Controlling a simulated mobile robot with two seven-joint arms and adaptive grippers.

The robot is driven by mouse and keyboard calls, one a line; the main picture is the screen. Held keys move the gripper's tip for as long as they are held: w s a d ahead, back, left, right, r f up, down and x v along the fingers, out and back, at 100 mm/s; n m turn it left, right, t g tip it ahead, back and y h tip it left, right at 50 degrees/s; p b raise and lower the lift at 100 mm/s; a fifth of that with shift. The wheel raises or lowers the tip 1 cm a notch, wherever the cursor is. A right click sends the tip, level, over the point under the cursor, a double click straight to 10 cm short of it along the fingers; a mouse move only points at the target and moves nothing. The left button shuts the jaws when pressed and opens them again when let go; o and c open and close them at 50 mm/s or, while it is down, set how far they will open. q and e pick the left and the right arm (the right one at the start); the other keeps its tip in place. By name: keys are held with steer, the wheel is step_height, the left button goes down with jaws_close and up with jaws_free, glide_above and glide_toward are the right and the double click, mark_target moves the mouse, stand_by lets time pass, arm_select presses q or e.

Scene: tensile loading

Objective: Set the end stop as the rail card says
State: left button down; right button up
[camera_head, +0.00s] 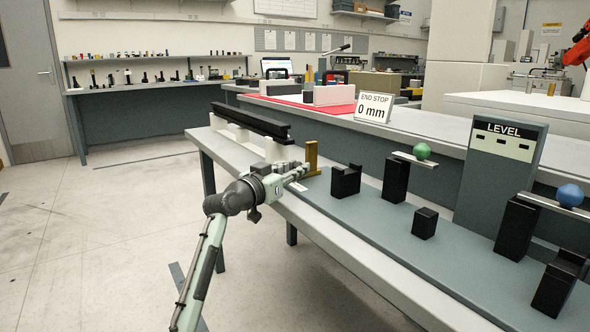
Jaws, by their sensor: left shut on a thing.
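The rail card (373,106) stands at the back of the bench and reads "END STOP 0 mm". The black rail (250,121) lies on white supports at the left end of the bench. My left gripper (303,170) reaches in from the left at the rail's near end. It is shut on a brass-coloured upright piece with a foot, which looks like the end stop (312,155). The end stop is upright, just right of the rail's end; whether it touches the rail or the bench is unclear. My right gripper is out of view.
Black blocks (345,181) and (424,223) stand on the grey bench mat. Black posts carry plates with a green ball (422,151) and a blue ball (570,195). A grey LEVEL panel (500,172) stands behind. Open floor lies to the left.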

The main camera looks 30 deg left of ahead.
arm_select(q)
steer(key=shift+w+a+r, duration=0.1)
steer(key=shift+w+a, duration=0.1)
steer(key=shift+a, duration=0.5)
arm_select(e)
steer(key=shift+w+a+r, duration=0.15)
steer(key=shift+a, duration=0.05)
arm_select(q)
steer(key=c, duration=1.3)
jaws_free()
steer(key=shift+w+a, duration=0.1)
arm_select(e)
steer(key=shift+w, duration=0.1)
arm_select(q)
steer(key=s, duration=1.2)
